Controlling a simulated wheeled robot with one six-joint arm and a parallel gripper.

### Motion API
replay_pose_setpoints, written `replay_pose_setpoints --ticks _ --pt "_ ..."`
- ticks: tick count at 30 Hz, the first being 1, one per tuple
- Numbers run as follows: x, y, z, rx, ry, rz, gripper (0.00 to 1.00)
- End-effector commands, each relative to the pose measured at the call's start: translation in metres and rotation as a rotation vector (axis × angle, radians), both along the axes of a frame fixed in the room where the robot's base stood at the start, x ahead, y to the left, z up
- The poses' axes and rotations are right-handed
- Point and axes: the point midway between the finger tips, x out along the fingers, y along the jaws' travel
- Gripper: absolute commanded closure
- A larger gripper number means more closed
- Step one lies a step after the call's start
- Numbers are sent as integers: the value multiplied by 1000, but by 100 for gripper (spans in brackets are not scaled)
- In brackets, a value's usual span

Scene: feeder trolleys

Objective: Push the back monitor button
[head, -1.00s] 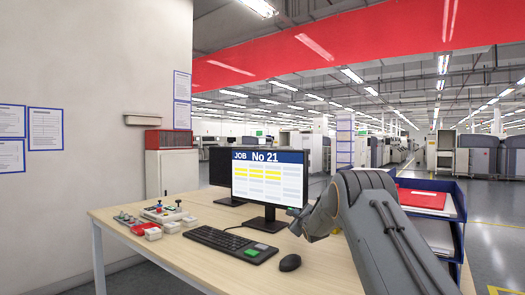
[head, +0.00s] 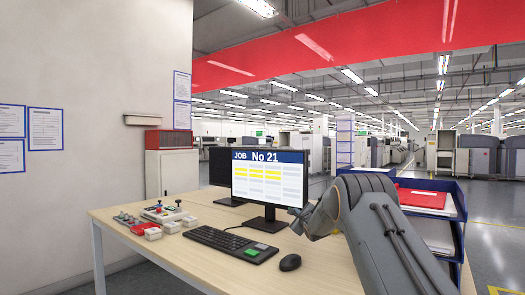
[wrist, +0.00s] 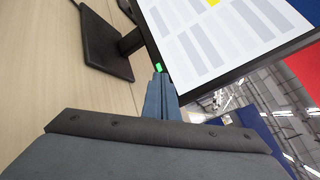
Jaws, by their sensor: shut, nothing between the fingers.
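The front monitor (head: 270,175) stands on the desk with its screen lit, reading "JOB No 21". A second, dark monitor (head: 220,166) stands behind it to the left, mostly hidden. In the wrist view, a small green button (wrist: 159,68) sits by the lower bezel edge of the lit screen (wrist: 225,30). My gripper (wrist: 160,82) is shut and empty, its fingertips just short of or at the green button; I cannot tell if they touch. In the head view my gripper (head: 298,222) is at the lit monitor's lower right corner, and the button there is hidden.
A keyboard (head: 222,242) with a green patch and a mouse (head: 290,262) lie in front of the monitor. Small control boxes (head: 160,214) sit on the left of the desk. A blue tray stack (head: 455,215) with red folders stands to the right, beside my arm.

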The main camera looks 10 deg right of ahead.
Motion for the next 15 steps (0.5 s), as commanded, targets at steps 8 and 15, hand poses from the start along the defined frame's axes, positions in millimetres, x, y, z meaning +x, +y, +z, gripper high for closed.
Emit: replay_pose_setpoints --ticks 8,15 --pt "0 0 0 0 0 0 100" --pt "-7 6 1 0 1 1 100"
